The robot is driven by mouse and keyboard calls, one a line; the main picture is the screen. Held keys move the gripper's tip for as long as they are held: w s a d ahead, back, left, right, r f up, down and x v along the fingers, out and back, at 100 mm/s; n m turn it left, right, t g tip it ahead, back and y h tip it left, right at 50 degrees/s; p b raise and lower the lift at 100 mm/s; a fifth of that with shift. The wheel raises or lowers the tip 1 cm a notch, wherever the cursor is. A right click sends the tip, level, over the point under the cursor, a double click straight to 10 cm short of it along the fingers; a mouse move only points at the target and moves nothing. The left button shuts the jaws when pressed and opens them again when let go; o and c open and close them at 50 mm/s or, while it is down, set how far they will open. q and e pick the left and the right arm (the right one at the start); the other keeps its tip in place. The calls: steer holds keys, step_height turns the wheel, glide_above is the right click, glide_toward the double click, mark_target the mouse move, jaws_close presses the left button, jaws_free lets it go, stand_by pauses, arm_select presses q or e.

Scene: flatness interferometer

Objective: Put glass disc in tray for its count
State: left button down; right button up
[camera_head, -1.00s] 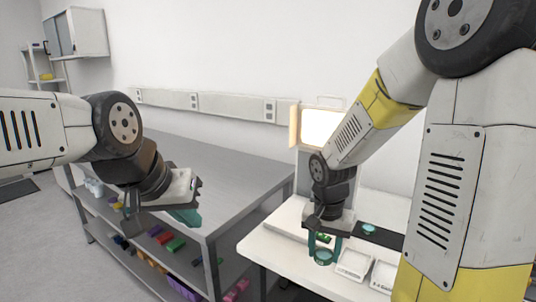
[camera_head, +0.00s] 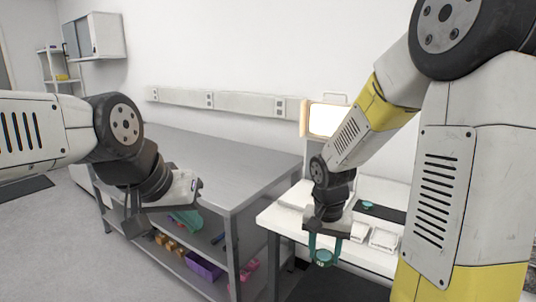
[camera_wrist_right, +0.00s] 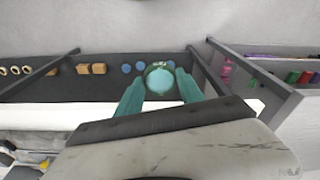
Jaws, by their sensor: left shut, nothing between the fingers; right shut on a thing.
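My right gripper (camera_head: 322,248) points down with teal fingers, shut on a round pale-teal glass disc (camera_head: 323,257). It is in front of the white table's near edge. In the right wrist view the glass disc (camera_wrist_right: 160,80) sits between the fingertips (camera_wrist_right: 160,87). White trays (camera_head: 385,238) stand on the white table, right of the gripper; their markings are too small to read. Another teal disc (camera_head: 367,204) lies on a dark mat on that table. My left gripper (camera_head: 188,219) is shut and empty, in front of the grey bench.
The grey metal bench (camera_head: 215,165) has a bare top and a lower shelf with a purple bin (camera_head: 204,265) and small coloured items. The white table (camera_head: 280,217) stands to its right, with a lit screen (camera_head: 325,120) behind. Open floor lies at left.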

steer(key=shift+w+d+f+n, duration=0.2)
steer(key=shift+w+f+n, duration=0.1)
steer(key=shift+w+f, duration=0.5)
steer(key=w+d+f+n, duration=0.1)
steer(key=w+f+n, duration=0.2)
steer(key=w+f, duration=0.3)
step_height(320, 180, down, 2)
steer(key=shift+w+f+n+y, duration=0.15)
steer(key=shift+w+n+y, duration=0.15)
steer(key=shift+w, duration=0.1)
